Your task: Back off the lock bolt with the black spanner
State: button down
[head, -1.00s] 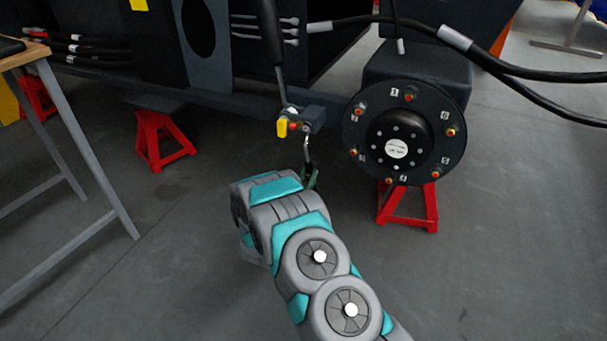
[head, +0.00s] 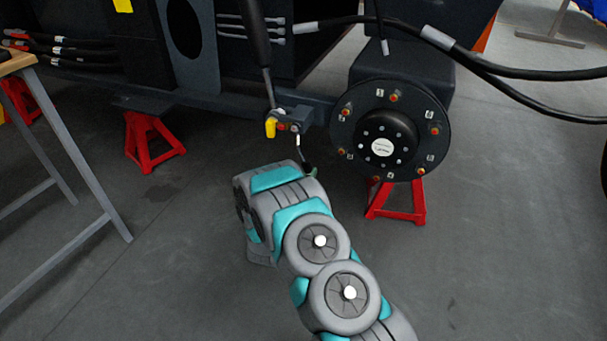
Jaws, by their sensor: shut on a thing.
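The lock bolt (head: 295,127) is a small silver head on the right end of a dark bracket block under the chassis rail. A spanner (head: 300,148) with a bright upper end and a dark lower part reaches up to that bolt. Its upper end is at or very near the bolt head; I cannot tell whether it is seated. My gripper (head: 310,170) is just below the bracket and shut on the spanner's lower part.
A yellow tab (head: 271,127) and a red fitting sit beside the bolt. A black strut (head: 256,38) rises above the bracket. A round hub (head: 390,130) with numbered studs is close on the right, over a red stand (head: 397,203). A workbench (head: 80,170) stands left. The floor between is clear.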

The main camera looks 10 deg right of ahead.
dwell(0.3)
jog(key=shift+s+d+r+n, duration=0.1)
jog(key=shift+s+d+n, duration=0.05)
jog(key=shift+n, duration=0.15)
dwell(0.3)
jog(key=shift+s+a+b, duration=0.35)
jog(key=shift+s+a, duration=0.5)
jog(key=shift+s, duration=0.25)
jog(key=s+a+b, duration=0.4)
jog(key=s+b, duration=0.2)
jog(key=b, duration=0.1)
jog(key=shift+s+a, duration=0.25)
jog(key=shift+a, duration=0.1)
dwell(0.8)
